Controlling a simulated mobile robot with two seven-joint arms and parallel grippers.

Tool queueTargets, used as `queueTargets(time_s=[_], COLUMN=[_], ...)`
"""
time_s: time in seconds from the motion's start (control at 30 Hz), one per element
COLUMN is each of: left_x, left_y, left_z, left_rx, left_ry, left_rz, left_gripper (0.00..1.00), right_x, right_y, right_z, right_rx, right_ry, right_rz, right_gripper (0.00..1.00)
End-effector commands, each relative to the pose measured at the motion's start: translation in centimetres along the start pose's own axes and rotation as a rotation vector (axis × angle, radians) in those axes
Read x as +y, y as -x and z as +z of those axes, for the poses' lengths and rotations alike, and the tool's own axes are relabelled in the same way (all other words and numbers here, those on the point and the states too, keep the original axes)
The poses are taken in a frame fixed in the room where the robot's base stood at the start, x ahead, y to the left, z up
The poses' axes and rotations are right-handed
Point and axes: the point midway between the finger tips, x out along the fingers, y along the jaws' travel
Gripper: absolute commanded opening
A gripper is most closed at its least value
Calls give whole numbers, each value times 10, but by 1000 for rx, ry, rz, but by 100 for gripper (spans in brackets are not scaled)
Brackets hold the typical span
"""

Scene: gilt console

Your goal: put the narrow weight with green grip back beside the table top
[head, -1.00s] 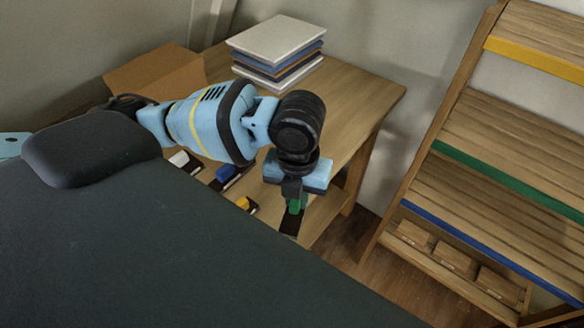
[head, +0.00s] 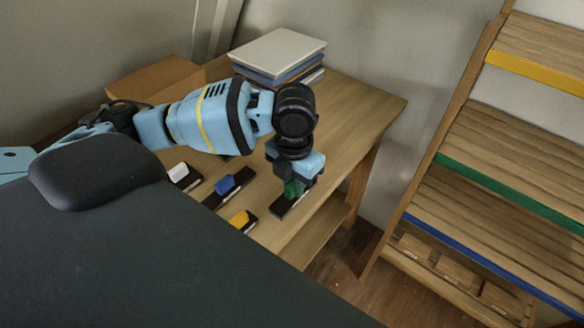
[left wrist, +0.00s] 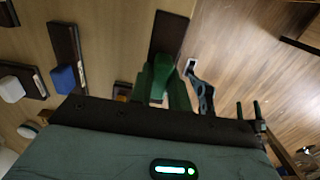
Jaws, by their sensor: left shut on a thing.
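The narrow weight, a dark bar (head: 280,210) with a green grip (head: 291,188), is near the right front edge of the wooden table top (head: 345,110). My left gripper (head: 294,180) is shut on the green grip from above. In the left wrist view the green grip (left wrist: 160,78) sits between the fingers, and the dark bar (left wrist: 169,34) lies along the table edge with floor beyond it. Whether the bar touches the table top or hangs just above it, I cannot tell. My right gripper is not seen.
Weights with yellow (head: 240,218), blue (head: 226,183) and white (head: 179,171) grips lie left of the held one. A stack of books (head: 278,58) and a cardboard box (head: 155,78) are at the back. A wooden shelf (head: 480,165) stands right, across a floor gap.

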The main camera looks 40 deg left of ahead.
Motion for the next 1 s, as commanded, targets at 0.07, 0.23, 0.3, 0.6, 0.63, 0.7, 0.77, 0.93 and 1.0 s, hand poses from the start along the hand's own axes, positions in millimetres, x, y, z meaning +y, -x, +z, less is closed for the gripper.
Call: queueTargets(time_s=[0.07, 0.23, 0.3, 0.6, 0.63, 0.7, 0.77, 0.93, 1.0], left_x=[14, 37, 43, 50, 50, 54, 56, 56, 56], left_y=[-2, -5, -6, -6, -7, -7, -10, -36, -41], left_z=[15, 40, 47, 54, 55, 58, 60, 60, 60], left_rx=[0, 0, 0, 0, 0, 0, 1, 1, 0], left_ry=[5, 5, 3, -1, 0, 1, 1, 0, 0], left_rz=[1, -1, -1, 0, 0, 0, 0, 1, 0], left_gripper=[0, 0, 0, 0, 0, 0, 0, 0, 0], right_x=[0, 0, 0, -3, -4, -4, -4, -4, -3], right_y=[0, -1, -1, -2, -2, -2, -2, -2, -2], right_z=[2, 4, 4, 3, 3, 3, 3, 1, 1], right_rx=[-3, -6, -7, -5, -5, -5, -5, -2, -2], right_ry=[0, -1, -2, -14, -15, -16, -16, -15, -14], right_rz=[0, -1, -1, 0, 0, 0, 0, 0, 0], right_gripper=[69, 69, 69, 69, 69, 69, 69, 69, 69])
